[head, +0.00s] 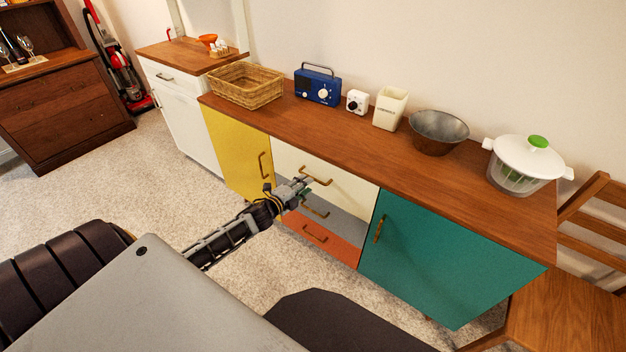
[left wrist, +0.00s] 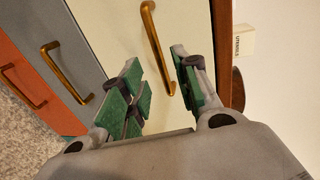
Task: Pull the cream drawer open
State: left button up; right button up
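The cream drawer (head: 345,190) is the top one in the middle of the long sideboard, and its front looks flush with its neighbours. Its brass handle (head: 318,176) also shows in the left wrist view (left wrist: 152,38). My left gripper (head: 300,184) is in front of this drawer, close to the handle. In the left wrist view its green-padded fingers (left wrist: 158,80) are apart, and the handle's lower end shows in the gap between them. I cannot tell whether they touch it. My right gripper is not in view.
Below are a grey drawer (head: 325,217) and an orange drawer (head: 312,236) with brass handles. A yellow door (head: 235,145) is at left, a teal door (head: 430,250) at right. The wooden top (head: 350,128) holds a basket, radio, bowl and salad spinner. A chair (head: 590,235) stands at right.

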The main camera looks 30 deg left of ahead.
pick_arm(q)
jog(key=x, duration=0.5)
jog(key=shift+w+b, duration=0.35)
jog(key=shift+b, duration=0.05)
jog(key=shift+w+f, duration=0.1)
jog(key=shift+w, duration=0.2)
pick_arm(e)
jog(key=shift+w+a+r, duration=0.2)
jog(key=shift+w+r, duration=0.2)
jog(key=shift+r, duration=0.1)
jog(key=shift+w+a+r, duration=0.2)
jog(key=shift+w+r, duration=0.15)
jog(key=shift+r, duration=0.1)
pick_arm(q)
grip_shut()
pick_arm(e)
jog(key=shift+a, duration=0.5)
